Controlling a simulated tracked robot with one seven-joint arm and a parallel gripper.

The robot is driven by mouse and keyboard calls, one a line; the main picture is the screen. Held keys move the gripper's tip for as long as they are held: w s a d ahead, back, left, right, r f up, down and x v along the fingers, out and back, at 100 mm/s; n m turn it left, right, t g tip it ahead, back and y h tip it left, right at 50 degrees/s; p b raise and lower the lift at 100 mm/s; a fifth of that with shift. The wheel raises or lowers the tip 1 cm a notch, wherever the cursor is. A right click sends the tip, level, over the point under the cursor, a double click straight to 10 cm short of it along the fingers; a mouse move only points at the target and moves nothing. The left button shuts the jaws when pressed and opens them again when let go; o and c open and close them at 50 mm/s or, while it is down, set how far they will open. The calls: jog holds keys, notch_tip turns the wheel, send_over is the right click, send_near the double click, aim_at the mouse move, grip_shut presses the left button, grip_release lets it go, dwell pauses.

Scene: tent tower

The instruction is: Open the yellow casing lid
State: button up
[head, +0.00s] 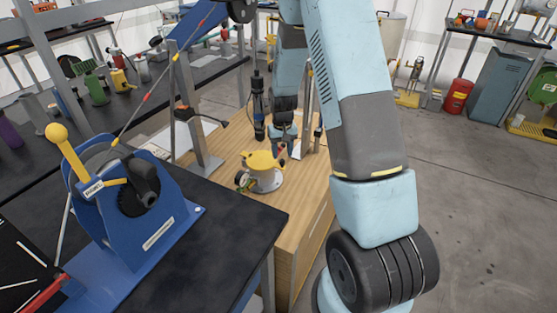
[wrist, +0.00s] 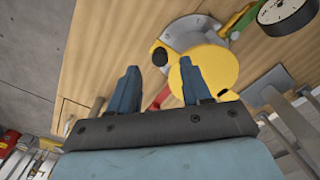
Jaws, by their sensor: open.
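The yellow casing lid (head: 262,160) lies on top of a round grey-white casing (head: 266,183) on the wooden bench. In the wrist view the lid is a yellow disc (wrist: 222,70), with the pale casing (wrist: 183,28) partly hidden behind it. My gripper (head: 284,146) is just beyond the lid in the head view, pointing down. In the wrist view my gripper (wrist: 160,75) has its fingers spread with nothing between their tips. The right finger overlaps the lid's edge; I cannot tell if it touches. A red part (wrist: 161,98) shows between the fingers, and a black knob (wrist: 160,55) beyond.
A dial gauge (head: 242,180) sits left of the casing and shows in the wrist view (wrist: 287,12). A metal post (head: 190,110) stands left on the wooden bench (head: 290,235). A blue lever device (head: 135,205) stands on the black table. Open floor lies right.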

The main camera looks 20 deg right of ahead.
aim_at(282, 160)
jog(key=shift+f, duration=1.95)
grip_shut()
